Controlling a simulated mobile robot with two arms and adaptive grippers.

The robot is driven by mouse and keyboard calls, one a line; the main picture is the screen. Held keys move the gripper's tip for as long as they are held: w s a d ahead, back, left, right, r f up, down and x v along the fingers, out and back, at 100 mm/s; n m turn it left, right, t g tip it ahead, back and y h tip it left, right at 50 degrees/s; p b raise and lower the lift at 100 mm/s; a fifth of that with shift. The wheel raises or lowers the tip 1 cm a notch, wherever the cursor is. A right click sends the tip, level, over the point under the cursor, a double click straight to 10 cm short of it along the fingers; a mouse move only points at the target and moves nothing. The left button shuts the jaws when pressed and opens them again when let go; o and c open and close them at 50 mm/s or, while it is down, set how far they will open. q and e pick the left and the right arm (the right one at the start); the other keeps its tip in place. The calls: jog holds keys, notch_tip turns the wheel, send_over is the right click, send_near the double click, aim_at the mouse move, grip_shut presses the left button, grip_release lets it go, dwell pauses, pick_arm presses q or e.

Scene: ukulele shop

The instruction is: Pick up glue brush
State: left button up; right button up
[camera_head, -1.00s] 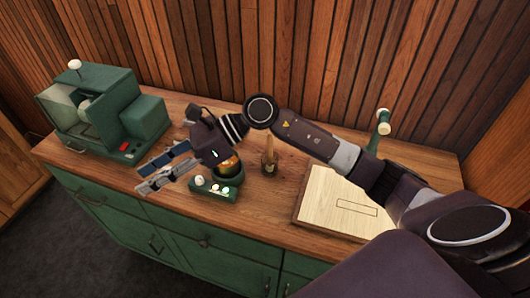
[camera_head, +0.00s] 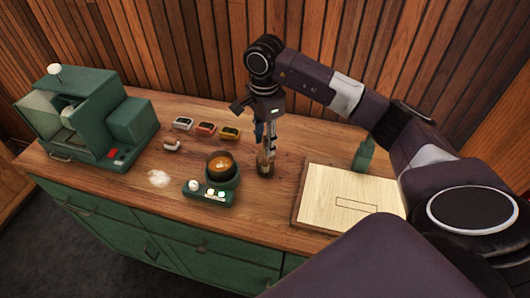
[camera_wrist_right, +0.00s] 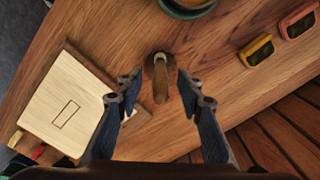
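A slim brown upright thing, which I take for the glue brush (camera_head: 265,166), stands on the wooden bench right of the glue pot (camera_head: 221,164). In the right wrist view the brush (camera_wrist_right: 160,84) shows from above, its handle pointing toward my gripper. My right gripper (camera_head: 266,143) points down over it in the head view and hides its upper part. In the wrist view my right gripper (camera_wrist_right: 159,88) is open, with a finger on each side of the handle and visible gaps. My left gripper is not in view.
A pale board (camera_head: 340,190) with a drawn rectangle lies to the right, with a green bottle-like thing (camera_head: 363,154) behind it. The glue pot's control box (camera_head: 208,195) is close on the left. Several small coloured boxes (camera_head: 205,128) and a green machine (camera_head: 85,118) are further left.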

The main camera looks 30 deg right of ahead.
aim_at(265, 161)
jog(key=shift+d+f+p, duration=0.15)
jog(key=shift+f+p, duration=0.5)
jog(key=shift+f, duration=1.2)
grip_shut()
jog(key=shift+r, duration=0.1)
